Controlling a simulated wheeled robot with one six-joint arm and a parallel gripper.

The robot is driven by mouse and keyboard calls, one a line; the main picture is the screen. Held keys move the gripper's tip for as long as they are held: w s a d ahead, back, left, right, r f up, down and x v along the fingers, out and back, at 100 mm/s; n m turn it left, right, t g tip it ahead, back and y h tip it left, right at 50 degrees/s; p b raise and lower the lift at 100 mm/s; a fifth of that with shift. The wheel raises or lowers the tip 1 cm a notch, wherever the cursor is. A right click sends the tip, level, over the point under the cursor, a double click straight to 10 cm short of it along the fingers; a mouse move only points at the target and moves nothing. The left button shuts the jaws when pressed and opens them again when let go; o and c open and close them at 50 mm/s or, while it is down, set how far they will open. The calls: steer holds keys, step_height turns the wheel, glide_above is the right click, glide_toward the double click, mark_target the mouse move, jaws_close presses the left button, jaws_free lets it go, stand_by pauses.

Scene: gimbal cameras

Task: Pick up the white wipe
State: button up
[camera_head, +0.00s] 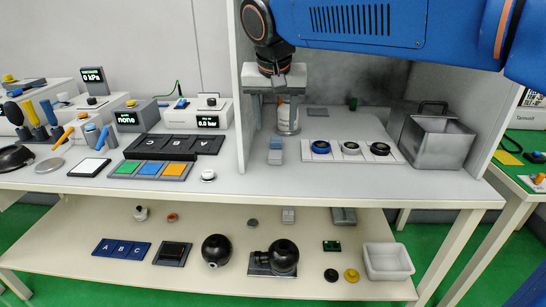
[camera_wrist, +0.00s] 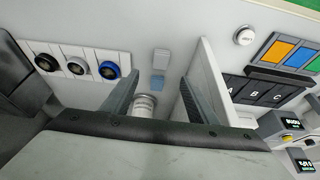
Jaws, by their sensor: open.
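In the wrist view my gripper (camera_wrist: 160,78) shows two separated fingers with nothing held. Nothing covers the wipe.
A white canister (camera_head: 288,120) stands behind the wipes, close to my fingers. An upright partition (camera_head: 240,100) is to the left. A white strip with blue and black rings (camera_head: 351,148) lies right of the wipes, then a metal bin (camera_head: 437,142). Bench in front is clear.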

glide_above(275, 154)
steer(key=s, duration=0.3)
step_height(275, 154, down, 8)
steer(key=shift+d+r, duration=0.1)
steer(key=shift+r, duration=0.15)
steer(key=shift+x, duration=2.6)
steer(key=shift+w, duration=0.2)
steer(key=c, duration=1.1)
